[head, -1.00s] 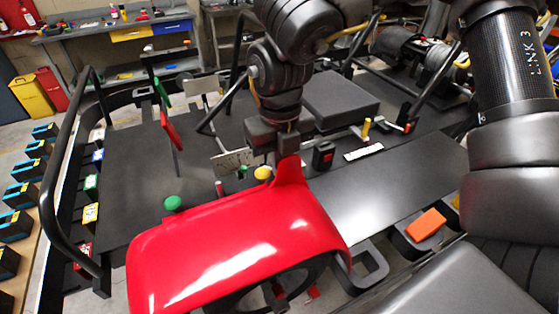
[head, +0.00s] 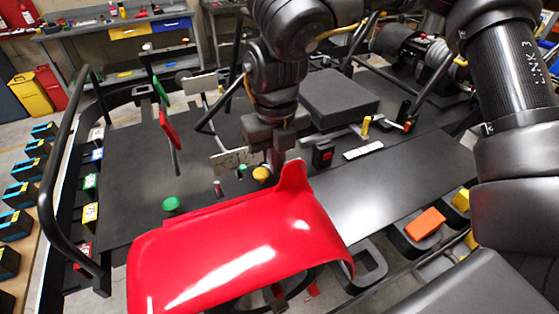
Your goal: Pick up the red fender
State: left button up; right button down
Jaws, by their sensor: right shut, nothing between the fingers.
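The red fender (head: 235,248) is a glossy curved shell in the lower middle of the head view, with a raised tab (head: 292,178) at its upper right corner. It sits over a dark part that is mostly hidden beneath it. My right gripper (head: 277,165) points down just behind and left of the tab, close to the fender's far edge. It is shut and holds nothing. Whether its fingertips touch the fender I cannot tell. My left gripper is not in view.
A dark panel (head: 130,185) carries green and yellow knobs near the fender. A black box (head: 322,155) and a grey padded block (head: 340,95) stand behind. An orange block (head: 426,223) lies at right. A curved black rail (head: 50,190) runs along the left.

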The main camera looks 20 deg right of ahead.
pick_arm(q)
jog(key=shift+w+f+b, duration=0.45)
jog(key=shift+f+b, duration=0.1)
jog(key=shift+b, duration=0.25)
pick_arm(e)
notch_tip(320, 180, up, 10)
jog(key=w, duration=0.1)
jog(key=shift+a, duration=0.1)
